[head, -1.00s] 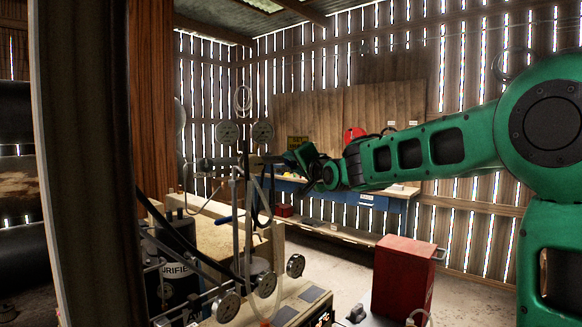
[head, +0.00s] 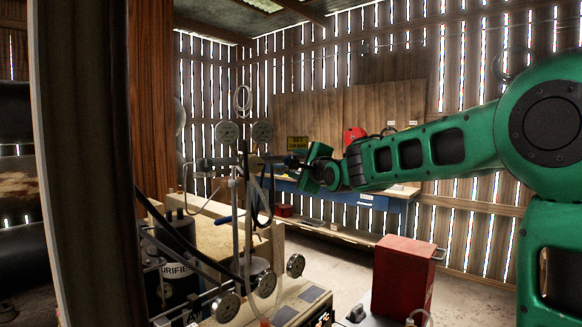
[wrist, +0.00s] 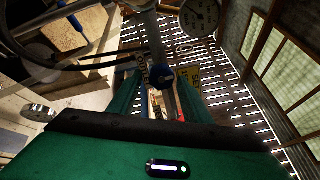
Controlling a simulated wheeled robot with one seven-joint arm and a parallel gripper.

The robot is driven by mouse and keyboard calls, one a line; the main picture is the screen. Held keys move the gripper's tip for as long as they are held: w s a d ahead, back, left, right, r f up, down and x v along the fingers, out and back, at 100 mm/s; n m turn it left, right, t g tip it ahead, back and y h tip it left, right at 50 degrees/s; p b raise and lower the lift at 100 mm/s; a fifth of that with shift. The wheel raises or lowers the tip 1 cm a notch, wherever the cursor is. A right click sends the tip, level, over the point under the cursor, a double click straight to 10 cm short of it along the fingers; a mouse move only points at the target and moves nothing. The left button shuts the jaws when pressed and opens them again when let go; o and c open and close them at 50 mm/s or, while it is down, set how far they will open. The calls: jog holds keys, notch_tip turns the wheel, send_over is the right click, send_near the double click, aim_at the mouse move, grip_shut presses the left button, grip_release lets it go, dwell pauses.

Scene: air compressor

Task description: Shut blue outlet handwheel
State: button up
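A round blue knob, which looks like the blue outlet handwheel (wrist: 161,76), shows in the wrist view just ahead of my gripper (wrist: 160,88). My gripper's two green fingers stand apart, one on each side of the knob in the picture. Whether they touch it, I cannot tell. In the head view my gripper (head: 290,161) points left toward the upright pipes and gauges. The blue knob is too small or hidden to make out there.
Two round gauges (head: 228,132) top the pipework. A blue lever (head: 225,219) sits lower, with black hoses nearby. Metal handwheels (head: 295,265) are at the lower front. A wooden post (head: 85,160) blocks the left side.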

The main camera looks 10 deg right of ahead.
jog(key=shift+a+r, duration=0.1)
jog(key=shift+a, duration=0.05)
jog(key=s, duration=0.6)
jog(key=shift+d, duration=0.4)
jog(key=shift+s, duration=0.1)
